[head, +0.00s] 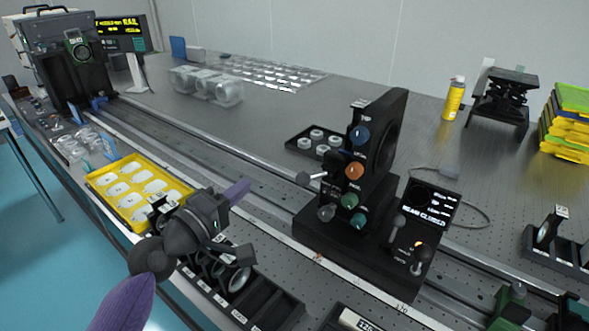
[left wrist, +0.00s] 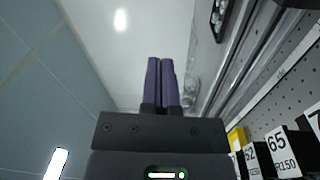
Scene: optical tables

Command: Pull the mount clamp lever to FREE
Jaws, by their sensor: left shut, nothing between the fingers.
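A black optical mount (head: 372,150) with blue, orange and green knobs stands upright on a black base on the rail. A short lever with a grey ball end (head: 306,178) sticks out from its left side; its lettering is too small to read. More small levers (head: 417,258) stand at the base's right end, by a display reading "BEAM CLOSED". I cannot tell for sure which is the clamp lever. My left gripper (head: 240,190) is shut and empty, left of the mount and apart from it. Its purple fingers (left wrist: 160,82) are together in the left wrist view. My right gripper is not in view.
A yellow tray (head: 92,183) of lenses and a black rack of labelled holders (head: 285,312) lie along the front edge near my left arm. A small black tray (head: 292,143) sits behind the mount. Bare table (head: 270,120) lies behind the rail.

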